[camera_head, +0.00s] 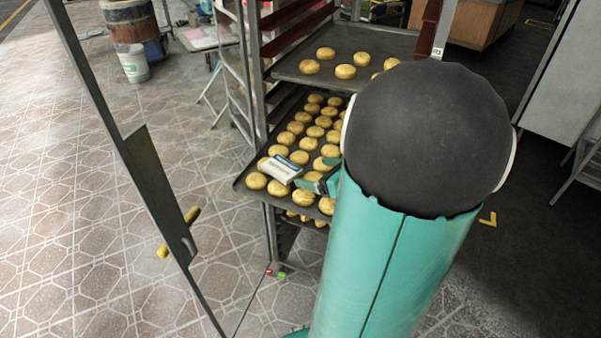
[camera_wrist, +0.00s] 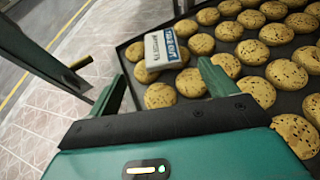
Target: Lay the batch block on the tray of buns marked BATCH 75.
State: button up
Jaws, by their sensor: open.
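The batch block (camera_head: 280,168) is a small white block with a blue band. It lies on buns at the front left corner of the middle tray (camera_head: 243,183), which is dark and full of round golden buns. In the wrist view the block (camera_wrist: 162,52) shows just beyond my fingertips, its print upside down and too small to read surely. My gripper (camera_wrist: 163,82) is open and empty, its green fingers spread short of the block. In the head view my gripper (camera_head: 318,183) is right of the block, partly hidden by my arm. I see no readable BATCH 75 mark on the tray.
The trays sit in a metal rack (camera_head: 262,100). An upper tray (camera_head: 350,45) holds several buns, and more buns show below the middle tray. A dark upright frame (camera_head: 130,150) with a yellow handle (camera_head: 180,232) stands at the left. Tiled floor is clear between them.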

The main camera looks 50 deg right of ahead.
jog(key=w+a+r+n+g+y, duration=0.1)
jog(key=a+r+n+g+y, duration=0.15)
jog(key=a+n, duration=0.75)
jog(key=w+a+r+n+g+y, duration=0.15)
jog(key=a+n+g, duration=0.25)
jog(key=a+n, duration=0.55)
jog(key=s+a+r+n+h, duration=0.2)
jog(key=s+a+n, duration=0.1)
jog(key=a+n, duration=0.3)
jog(key=s+a+r+n+g+h, duration=0.1)
jog(key=s+a+r+n+h, duration=0.1)
jog(key=a+n, duration=0.4)
jog(key=shift+s+r+n, duration=0.75)
jog(key=shift+s+n, duration=0.3)
jog(key=shift+n, duration=1)
jog(key=shift+g, duration=0.25)
